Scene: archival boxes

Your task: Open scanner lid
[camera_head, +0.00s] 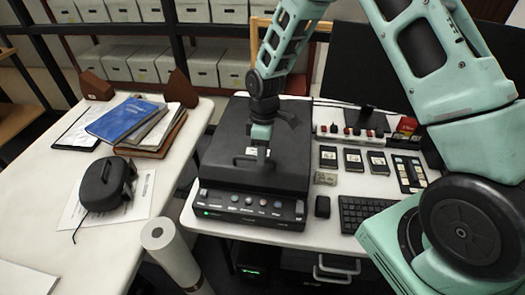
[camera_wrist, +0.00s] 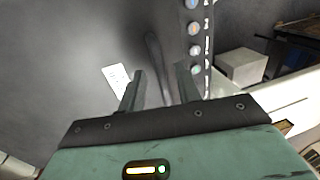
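The scanner (camera_head: 222,165) is a black box on the white desk, with a row of buttons and a green light on its front panel. Its flat lid (camera_head: 292,140) is down. A dark handle bar (camera_wrist: 153,55) runs along the lid near the front edge. My gripper (camera_head: 262,153) points down over the front part of the lid, at the handle. In the wrist view, the two fingers of my gripper (camera_wrist: 160,72) are apart, one on each side of the handle. I cannot tell whether either finger touches it. A white label (camera_wrist: 117,78) lies on the lid.
Right of the scanner are black cartridges (camera_head: 353,159), a keyboard (camera_head: 365,211), a mouse (camera_head: 322,206) and a monitor (camera_head: 400,75). A left table holds a blue book (camera_head: 125,120) and a black device (camera_head: 104,184). A white roll (camera_head: 170,255) stands in front.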

